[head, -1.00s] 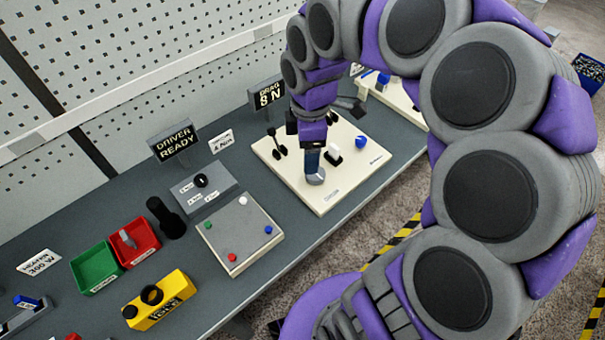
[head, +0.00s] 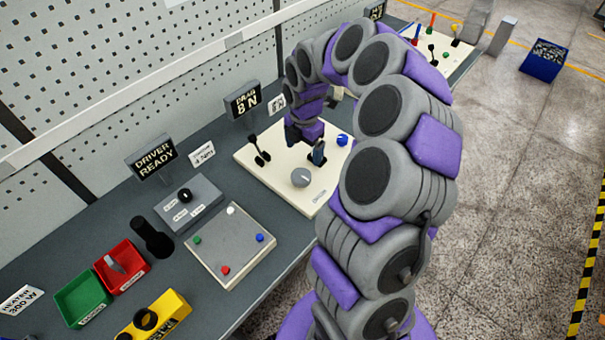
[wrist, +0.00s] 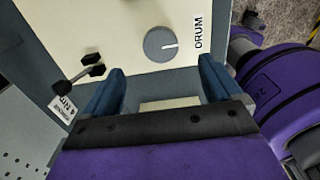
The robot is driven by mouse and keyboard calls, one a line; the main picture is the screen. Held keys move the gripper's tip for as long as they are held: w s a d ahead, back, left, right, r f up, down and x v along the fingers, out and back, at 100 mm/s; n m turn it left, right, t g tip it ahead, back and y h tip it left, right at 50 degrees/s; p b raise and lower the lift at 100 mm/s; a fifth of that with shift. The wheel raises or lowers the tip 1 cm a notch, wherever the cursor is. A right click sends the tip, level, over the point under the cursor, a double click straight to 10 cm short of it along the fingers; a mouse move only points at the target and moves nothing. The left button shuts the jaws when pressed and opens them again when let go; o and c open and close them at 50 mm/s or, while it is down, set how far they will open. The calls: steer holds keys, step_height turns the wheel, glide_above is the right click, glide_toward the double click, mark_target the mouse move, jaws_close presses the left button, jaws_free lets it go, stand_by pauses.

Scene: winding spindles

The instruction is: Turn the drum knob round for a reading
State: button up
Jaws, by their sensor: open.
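The drum knob (head: 301,177) is a round grey knob on a cream panel (head: 255,157), close to the panel's front edge. In the wrist view the knob (wrist: 160,44) has a white pointer line toward the right, beside the label "DRUM" (wrist: 198,31). My gripper (head: 313,157) is over the panel, behind and to the right of the knob in the head view. In the wrist view its two blue fingers (wrist: 162,84) are wide apart with nothing between them, and the knob lies beyond the tips, apart from them.
A black lever (head: 259,150) and a blue knob (head: 342,139) stand on the panel. A sign (head: 243,102) reads "DRAG 8 N". Left along the bench are a selector box (head: 188,200), a plate with coloured pegs (head: 231,245), and red (head: 121,265) and green (head: 84,297) bins.

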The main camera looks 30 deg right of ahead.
mark_target(302, 174)
steer(key=f, duration=0.3)
steer(key=a+f+b, duration=0.1)
steer(key=f, duration=0.2)
steer(key=f+b, duration=0.1)
steer(key=f, duration=0.2)
steer(key=shift+a+f, duration=0.15)
steer(key=shift+f, duration=0.05)
steer(key=shift+d+f, duration=0.2)
steer(key=shift+f, duration=0.4)
steer(key=shift+d+f, duration=0.2)
steer(key=shift+d, duration=0.2)
steer(key=shift+a, duration=0.45)
steer(key=c, duration=0.4)
steer(key=shift+d+r, duration=0.15)
steer(key=c, duration=0.6)
